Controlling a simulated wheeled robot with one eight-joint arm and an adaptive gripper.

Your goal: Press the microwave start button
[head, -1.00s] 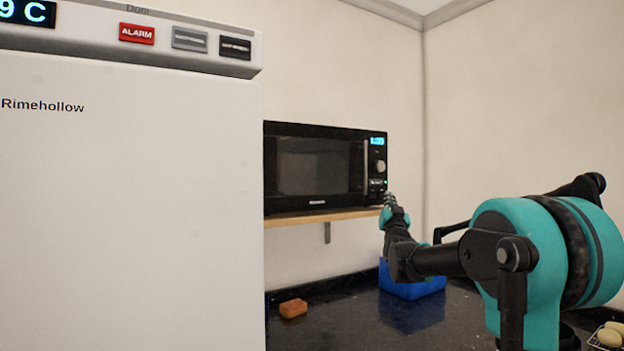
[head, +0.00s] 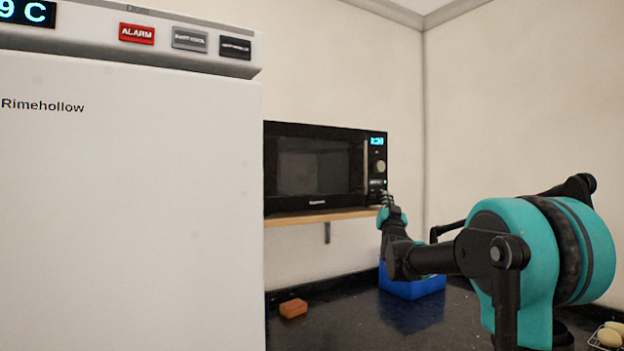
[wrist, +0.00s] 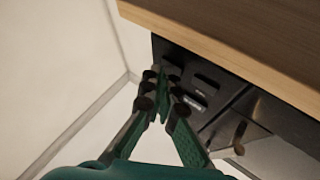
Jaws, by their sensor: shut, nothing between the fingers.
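The black microwave (head: 312,168) stands on a wooden shelf, its door closed. Its control panel is at its right edge, with a lit blue display, a round knob (head: 380,167) and a small green light (head: 385,182). My gripper (head: 387,199) is at the lower part of this panel, fingers shut and empty. In the wrist view, which looks upside down, the gripper (wrist: 166,85) is before the panel, beside dark buttons (wrist: 206,81) and a pale-labelled one (wrist: 194,101). The fingers hide part of the panel. I cannot tell which button is start, or whether the fingertips touch one.
The wooden shelf (head: 295,220) edge runs close by my fingers in the wrist view (wrist: 230,45). A white freezer (head: 130,210) fills the left. Below are a blue bin (head: 410,287), an orange block (head: 293,308) and a dark granite counter (head: 345,325).

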